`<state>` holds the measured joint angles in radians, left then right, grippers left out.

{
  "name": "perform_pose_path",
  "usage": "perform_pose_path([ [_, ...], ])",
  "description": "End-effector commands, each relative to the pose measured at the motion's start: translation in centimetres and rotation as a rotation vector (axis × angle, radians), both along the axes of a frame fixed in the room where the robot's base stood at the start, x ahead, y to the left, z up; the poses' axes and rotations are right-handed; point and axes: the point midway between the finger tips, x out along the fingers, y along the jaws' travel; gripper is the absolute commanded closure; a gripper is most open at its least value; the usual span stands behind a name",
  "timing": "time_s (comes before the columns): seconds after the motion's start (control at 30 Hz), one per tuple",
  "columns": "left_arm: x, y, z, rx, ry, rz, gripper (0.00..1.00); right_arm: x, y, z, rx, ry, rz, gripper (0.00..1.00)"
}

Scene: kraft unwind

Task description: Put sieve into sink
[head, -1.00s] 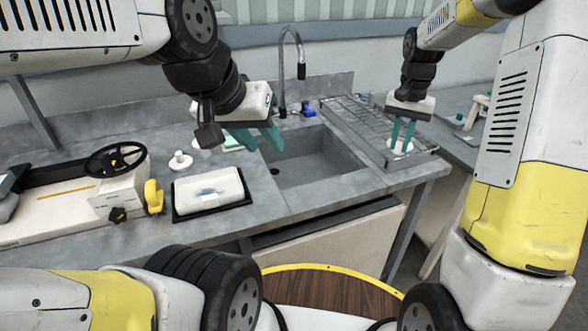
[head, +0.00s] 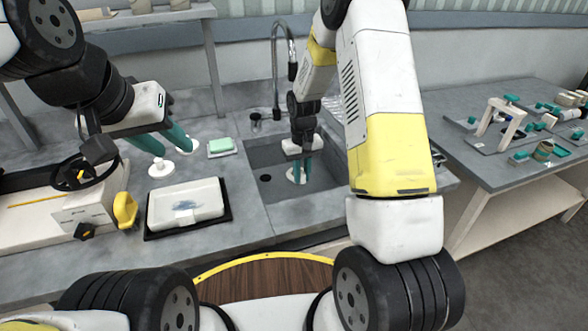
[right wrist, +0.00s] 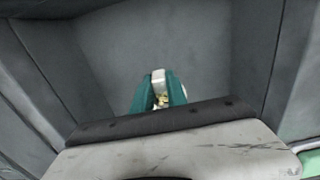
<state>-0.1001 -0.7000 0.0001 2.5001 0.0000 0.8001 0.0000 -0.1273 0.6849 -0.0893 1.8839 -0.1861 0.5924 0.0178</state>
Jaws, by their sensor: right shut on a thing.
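My right gripper (head: 302,172) is down inside the grey sink (head: 262,156), shut on a small white sieve (head: 293,178) whose lower part shows at the fingertips. In the right wrist view the teal fingers (right wrist: 159,95) close on a white piece with a yellowish part (right wrist: 159,78), with the sink walls around (right wrist: 185,45). Whether the sieve touches the sink floor cannot be told. My left gripper (head: 172,146) has its fingers apart and looks empty, above the counter left of the sink near two white round pieces.
A tap (head: 275,65) stands behind the sink. A green sponge (head: 221,146) on a dish and a white tray (head: 170,222) on a black base lie left of it. A machine with a black handwheel (head: 75,172) is further left. A table with parts (head: 490,165) stands right.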

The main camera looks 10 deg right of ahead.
Motion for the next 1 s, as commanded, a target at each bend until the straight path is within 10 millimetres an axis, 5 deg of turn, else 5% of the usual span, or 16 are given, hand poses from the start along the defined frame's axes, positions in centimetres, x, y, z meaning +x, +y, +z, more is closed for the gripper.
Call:
perform_pose_path([
  [0.4, 0.0, 0.0, 0.0, 0.000, 0.000, 0.000, 0.64, 0.0, 0.0, -4.4, 0.000, 0.001, -0.002, 1.00],
  [0.77, 0.0, 0.0, 0.0, 0.000, 0.000, 0.000, 0.64, 0.0, 0.0, -4.9, 0.000, 0.000, -0.003, 1.00],
  [0.8, 0.0, 0.0, 0.0, 0.000, 0.000, 0.000, 0.64, 0.0, 0.0, -4.9, 0.000, -0.001, -0.003, 0.76],
  [0.87, 0.0, 0.0, 0.0, 0.000, 0.000, 0.000, 0.64, 0.0, 0.0, -4.8, 0.000, -0.001, -0.003, 0.64],
  [1.0, 0.0, 0.0, 0.0, 0.000, 0.000, 0.000, 0.64, 0.0, 0.0, -4.8, 0.000, 0.000, -0.003, 0.60],
])
